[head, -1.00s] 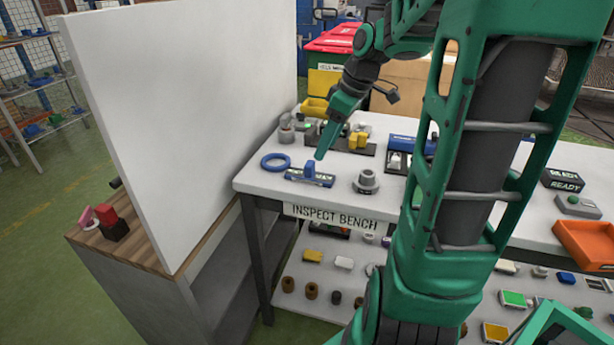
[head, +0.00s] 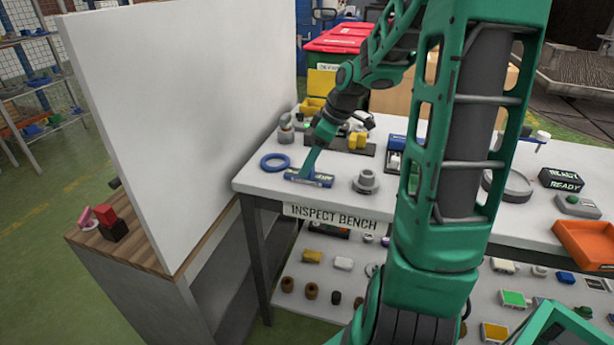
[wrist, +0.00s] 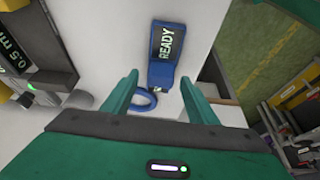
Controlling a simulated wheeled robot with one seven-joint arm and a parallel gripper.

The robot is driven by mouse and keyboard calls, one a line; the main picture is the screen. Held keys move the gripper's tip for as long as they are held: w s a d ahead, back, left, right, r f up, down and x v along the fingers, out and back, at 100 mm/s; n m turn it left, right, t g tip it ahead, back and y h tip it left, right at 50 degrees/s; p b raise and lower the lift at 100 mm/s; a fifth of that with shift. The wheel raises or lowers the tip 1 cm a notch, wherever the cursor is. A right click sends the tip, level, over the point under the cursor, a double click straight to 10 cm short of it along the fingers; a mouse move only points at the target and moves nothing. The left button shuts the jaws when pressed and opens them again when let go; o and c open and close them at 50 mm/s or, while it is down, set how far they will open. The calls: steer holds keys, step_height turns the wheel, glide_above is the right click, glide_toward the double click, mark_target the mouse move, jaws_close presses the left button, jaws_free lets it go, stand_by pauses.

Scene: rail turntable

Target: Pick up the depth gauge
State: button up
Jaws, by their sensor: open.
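The depth gauge appears to be the blue device with a dark READY display (head: 322,180), lying near the front left corner of the white inspect bench (head: 345,196). It also shows in the wrist view (wrist: 157,71), with its near end around the space between the fingertips. My gripper (head: 307,172) is at the gauge in the head view and hides part of it. In the wrist view, my gripper (wrist: 158,80) is open, with one finger on each side and nothing clasped. I cannot tell whether a finger touches the gauge.
A blue ring (head: 275,162) lies left of the gauge, and a grey flanged part (head: 366,181) stands right of it. A tall white panel (head: 185,110) rises to the left. Yellow and grey items (head: 357,140) stand behind. An orange tray (head: 588,243) is at the far right.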

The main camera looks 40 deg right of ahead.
steer(key=shift+x, duration=0.8)
steer(key=shift+c, duration=0.3)
steer(key=c, duration=1)
steer(key=shift+c, duration=0.2)
steer(key=shift+r, duration=0.1)
steer(key=shift+r, duration=0.55)
step_height(320, 180, up, 3)
steer(key=s+a+r, duration=0.2)
steer(key=a+r, duration=0.4)
steer(key=a, duration=0.5)
steer(key=shift+a+r, duration=0.3)
steer(key=shift+r, duration=0.1)
